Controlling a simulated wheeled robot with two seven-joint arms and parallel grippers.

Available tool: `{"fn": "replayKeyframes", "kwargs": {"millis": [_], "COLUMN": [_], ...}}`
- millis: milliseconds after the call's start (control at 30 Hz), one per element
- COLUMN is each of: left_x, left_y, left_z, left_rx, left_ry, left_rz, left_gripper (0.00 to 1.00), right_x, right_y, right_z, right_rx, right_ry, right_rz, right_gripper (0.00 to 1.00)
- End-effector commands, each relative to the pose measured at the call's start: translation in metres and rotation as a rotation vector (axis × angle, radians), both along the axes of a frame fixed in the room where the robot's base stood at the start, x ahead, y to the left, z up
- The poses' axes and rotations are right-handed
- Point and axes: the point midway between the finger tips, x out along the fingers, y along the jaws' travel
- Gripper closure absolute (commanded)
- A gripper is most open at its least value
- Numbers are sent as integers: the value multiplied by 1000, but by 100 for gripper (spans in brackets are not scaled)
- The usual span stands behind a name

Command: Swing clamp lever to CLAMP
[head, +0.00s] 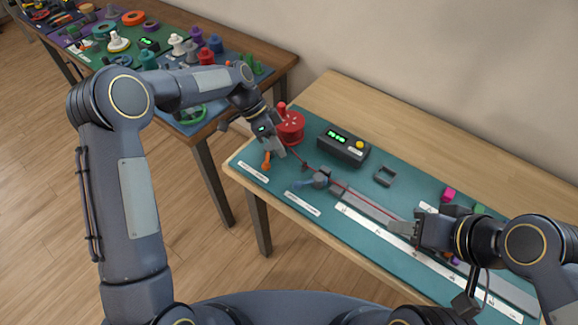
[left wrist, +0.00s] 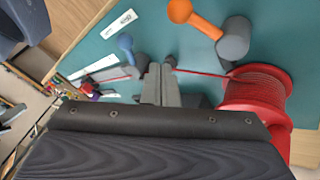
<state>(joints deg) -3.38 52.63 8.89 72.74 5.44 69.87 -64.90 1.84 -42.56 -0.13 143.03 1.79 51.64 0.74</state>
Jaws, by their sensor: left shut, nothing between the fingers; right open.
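An orange lever (head: 267,160) stands near the red spool (head: 290,127). A blue lever (head: 300,184) sticks out from a grey block (head: 321,178) farther along the teal mat. Each has a printed label near it, too small to read. In the left wrist view, the orange lever (left wrist: 194,18) joins a grey post, and the blue lever (left wrist: 126,46) is left of the fingers. My left gripper (head: 279,151) is shut and empty, beside the red cord (left wrist: 200,72) close to the spool. My right gripper (head: 402,228) is open near the cord's far stretch.
A white marked strip (head: 375,233) runs along the front. Another table (head: 250,72) with many parts stands back left.

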Motion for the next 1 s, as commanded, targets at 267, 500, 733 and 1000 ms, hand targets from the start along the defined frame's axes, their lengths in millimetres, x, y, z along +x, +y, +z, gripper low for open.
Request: {"fn": "replayKeyframes", "kwargs": {"millis": [267, 500, 733, 1000], "left_x": [-28, -46, -47, -48], "left_y": [-23, -30, -30, -30], "left_z": [-29, -35, -36, -36], "left_rx": [1, 0, 0, 1], "left_ry": [1, 0, -1, -1], "left_rz": [0, 1, 2, 13], "left_gripper": [100, 100, 100, 100], "right_x": [0, 0, 0, 0], "right_y": [0, 0, 0, 0], "right_z": [15, 19, 19, 16], "right_rx": [0, 0, 0, 0], "right_ry": [0, 0, 0, 0], "right_rz": [0, 0, 0, 0], "right_gripper": [56, 56, 56, 56]}}
